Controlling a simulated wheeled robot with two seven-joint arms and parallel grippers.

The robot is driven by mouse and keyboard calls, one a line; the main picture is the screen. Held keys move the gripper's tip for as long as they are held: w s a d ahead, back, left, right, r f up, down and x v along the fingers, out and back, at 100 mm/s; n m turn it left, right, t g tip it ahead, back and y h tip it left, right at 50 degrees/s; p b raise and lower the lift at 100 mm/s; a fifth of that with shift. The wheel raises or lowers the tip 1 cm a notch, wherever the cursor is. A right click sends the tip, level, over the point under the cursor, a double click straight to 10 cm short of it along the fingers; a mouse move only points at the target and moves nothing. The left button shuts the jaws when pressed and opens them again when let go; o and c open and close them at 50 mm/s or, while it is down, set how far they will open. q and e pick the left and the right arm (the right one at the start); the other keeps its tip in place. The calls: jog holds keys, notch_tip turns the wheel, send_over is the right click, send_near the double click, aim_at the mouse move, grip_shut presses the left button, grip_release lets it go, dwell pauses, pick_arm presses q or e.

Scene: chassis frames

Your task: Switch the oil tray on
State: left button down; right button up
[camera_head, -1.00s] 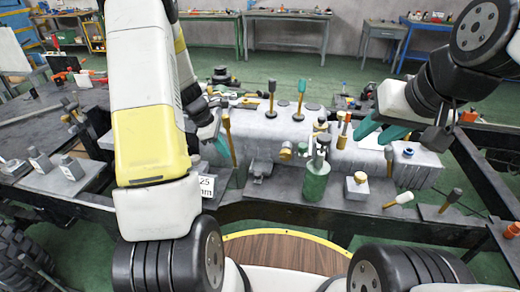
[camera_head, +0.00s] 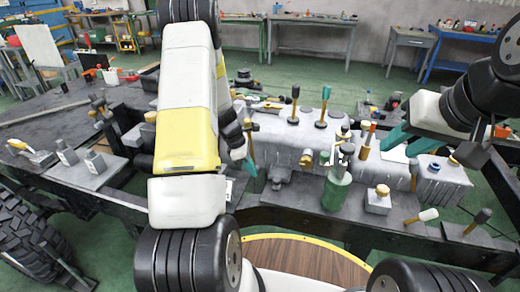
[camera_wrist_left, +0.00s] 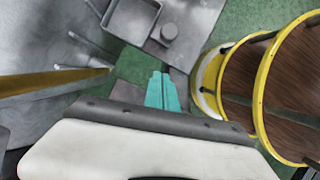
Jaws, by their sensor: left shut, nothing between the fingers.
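No part is clearly marked as the oil tray. In the left wrist view a grey shallow square tray-like part (camera_wrist_left: 131,18) lies ahead of my fingers, beside a grey block with a round knob (camera_wrist_left: 169,31). My left gripper (camera_wrist_left: 160,92) has its teal fingers together and empty, above the floor and frame edge. In the head view my left gripper (camera_head: 250,166) shows low beside an upright wooden-handled lever (camera_head: 250,143), partly hidden by my arm. My right gripper (camera_head: 410,142) has its teal fingers apart above the right end of the grey tank (camera_head: 290,140).
Upright levers (camera_head: 294,105) rise from the tank. A dark chassis frame (camera_head: 300,217) runs below. A large tyre (camera_head: 35,235) is at left.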

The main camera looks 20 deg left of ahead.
pick_arm(q)
jog(key=d+f, duration=0.1)
jog(key=d, duration=0.1)
jog(key=w+d+f, duration=0.1)
jog(key=d+f, duration=0.1)
jog(key=shift+d+f, duration=0.1)
jog(key=shift+d, duration=0.2)
jog(key=shift+w+d, duration=0.1)
jog(key=shift+d, duration=0.15)
jog(key=d, duration=1)
jog(key=shift+s+d, duration=0.1)
jog(key=shift+s, duration=0.1)
